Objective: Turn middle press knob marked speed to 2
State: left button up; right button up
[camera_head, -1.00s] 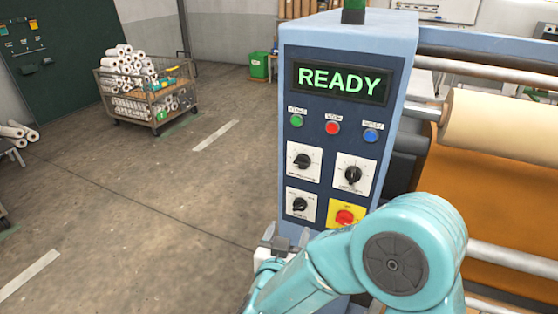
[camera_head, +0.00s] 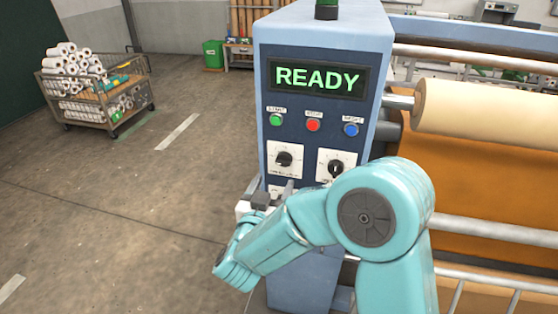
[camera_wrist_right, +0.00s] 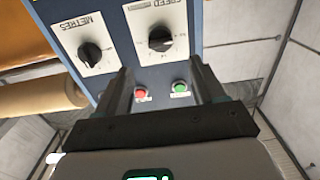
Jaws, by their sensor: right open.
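The speed knob (camera_head: 284,159) is a black knob on a white dial plate, left in the upper knob row of the blue press panel. In the right wrist view the panel is upside down, and the knob (camera_wrist_right: 160,38) sits under the word SPEED. I cannot read which number it points to. My right gripper (camera_head: 279,188) is open and empty, just below the speed plate in the head view. In the right wrist view its fingers (camera_wrist_right: 162,78) stand apart, with the speed knob beyond their tips, not between them. My left gripper is not in view.
The METRES knob (camera_head: 336,168) is right of the speed knob. Green (camera_head: 276,119), red (camera_head: 313,125) and blue (camera_head: 351,130) buttons are above, under a READY display (camera_head: 317,78). My right arm hides the lower controls.

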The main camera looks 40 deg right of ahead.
aim_at(282, 163)
jog(key=p+x, duration=0.1)
jog(key=x, duration=0.6)
jog(key=shift+w+d+p, duration=0.25)
jog(key=shift+d+p, duration=0.05)
jog(key=shift+p, duration=0.1)
jog(key=shift+w+d, duration=0.2)
jog(key=shift+w, duration=0.15)
jog(key=shift+s, duration=0.1)
jog(key=shift+c, duration=1.3)
jog(key=c, duration=0.8)
